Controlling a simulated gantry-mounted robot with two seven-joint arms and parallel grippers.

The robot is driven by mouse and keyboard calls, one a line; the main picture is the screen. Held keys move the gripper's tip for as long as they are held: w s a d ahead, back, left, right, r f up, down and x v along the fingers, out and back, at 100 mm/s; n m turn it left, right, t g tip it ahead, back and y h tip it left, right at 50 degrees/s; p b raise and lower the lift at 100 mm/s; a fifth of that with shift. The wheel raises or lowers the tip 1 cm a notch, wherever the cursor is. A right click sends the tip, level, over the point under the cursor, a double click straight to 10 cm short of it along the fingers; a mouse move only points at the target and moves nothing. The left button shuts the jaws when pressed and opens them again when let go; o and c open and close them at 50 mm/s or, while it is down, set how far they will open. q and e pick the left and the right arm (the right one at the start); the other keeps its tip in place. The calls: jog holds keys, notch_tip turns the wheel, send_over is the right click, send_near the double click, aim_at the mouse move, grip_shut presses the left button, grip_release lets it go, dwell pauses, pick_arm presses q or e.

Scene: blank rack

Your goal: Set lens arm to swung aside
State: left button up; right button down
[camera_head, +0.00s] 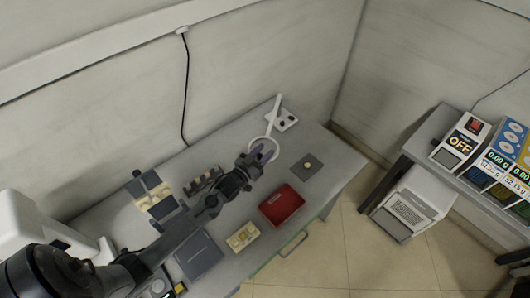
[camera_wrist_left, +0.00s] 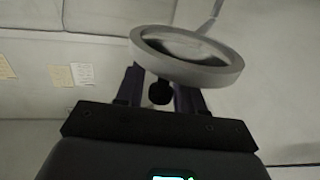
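The lens arm is a white post and arm (camera_head: 273,118) rising from a pale base plate (camera_head: 287,121) at the back of the bench. It ends in a round lens with a white rim (camera_head: 251,143), which also shows as a grey ring (camera_wrist_left: 229,74) in the left wrist view. A black knob (camera_wrist_left: 160,92) sits just below the ring. My left gripper (camera_head: 262,156) is at the lens, and its fingers (camera_wrist_left: 160,90) stand on either side of the knob with slight gaps. It looks open; contact cannot be made out.
A red tray (camera_head: 282,205), a dark square plate with a round piece (camera_head: 307,167) and a cream block (camera_head: 242,236) lie on the grey bench. A dark slotted rack (camera_head: 203,180) stands beside my left forearm. A side table with devices (camera_head: 461,145) is at the right.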

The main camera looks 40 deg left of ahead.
pick_arm(q)
jog(key=shift+o, duration=0.5)
jog(key=shift+r, duration=0.1)
jog(key=shift+s, duration=0.1)
jog(key=s, duration=1)
jog(key=shift+s+d, duration=0.25)
jog(key=shift+d, duration=0.05)
jog(key=shift+c, duration=0.3)
